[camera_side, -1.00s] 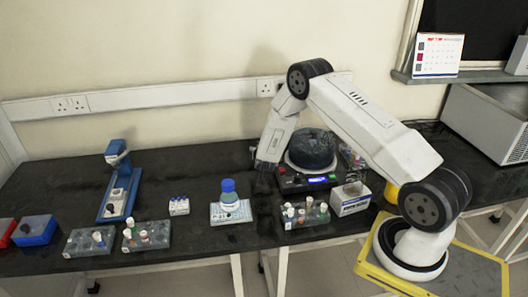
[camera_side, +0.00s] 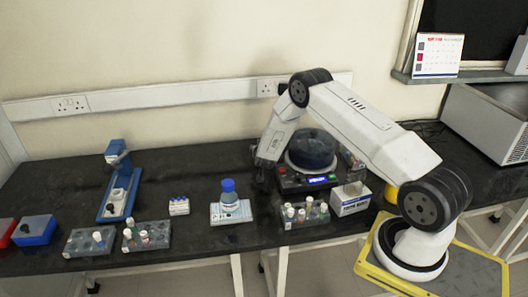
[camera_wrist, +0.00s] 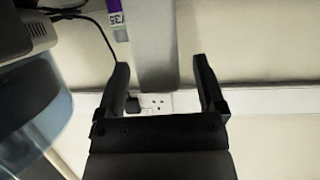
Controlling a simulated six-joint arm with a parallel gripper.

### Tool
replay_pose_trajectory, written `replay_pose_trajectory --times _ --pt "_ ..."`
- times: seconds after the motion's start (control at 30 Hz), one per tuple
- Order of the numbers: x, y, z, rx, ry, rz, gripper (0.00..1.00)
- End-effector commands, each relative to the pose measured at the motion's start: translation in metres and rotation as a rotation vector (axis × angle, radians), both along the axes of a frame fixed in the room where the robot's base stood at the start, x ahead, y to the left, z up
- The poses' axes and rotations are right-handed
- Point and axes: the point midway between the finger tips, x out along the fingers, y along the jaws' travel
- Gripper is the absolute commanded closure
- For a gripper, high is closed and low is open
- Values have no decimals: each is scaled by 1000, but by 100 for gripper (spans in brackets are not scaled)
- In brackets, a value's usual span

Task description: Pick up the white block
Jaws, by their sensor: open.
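A small white block (camera_side: 179,206) with blue spots on top stands on the black bench, left of the middle in the side view. A white box (camera_side: 350,200) with dark print stands further right, near the front edge. The pictures do not settle which one is the task's white block. My gripper (camera_side: 262,177) hangs above the bench to the right of the small block, beside the round device; its fingers are dark and small there. In the wrist view my gripper (camera_wrist: 161,72) shows two black fingers spread apart with nothing between them. No white block shows in that view.
A bottle with a blue cap (camera_side: 229,190) stands on a white plate between the small block and my gripper. Tube racks (camera_side: 148,237) line the front edge. A blue stand (camera_side: 118,190) is at left. A round dark device (camera_side: 312,152) sits close right of my gripper.

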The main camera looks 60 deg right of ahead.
Motion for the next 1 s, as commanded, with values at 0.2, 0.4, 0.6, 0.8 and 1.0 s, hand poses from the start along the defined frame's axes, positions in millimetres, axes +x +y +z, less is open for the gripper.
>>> replay_pose_trajectory --times 0.2,0.4,0.6,0.8,1.0 --pt "0 0 0 0 0 0 75" --pt "0 0 0 0 0 0 100" --pt "0 0 1 -1 -1 0 100" --pt "0 0 7 -1 -1 0 100" --pt "1 0 24 -2 -1 0 100"
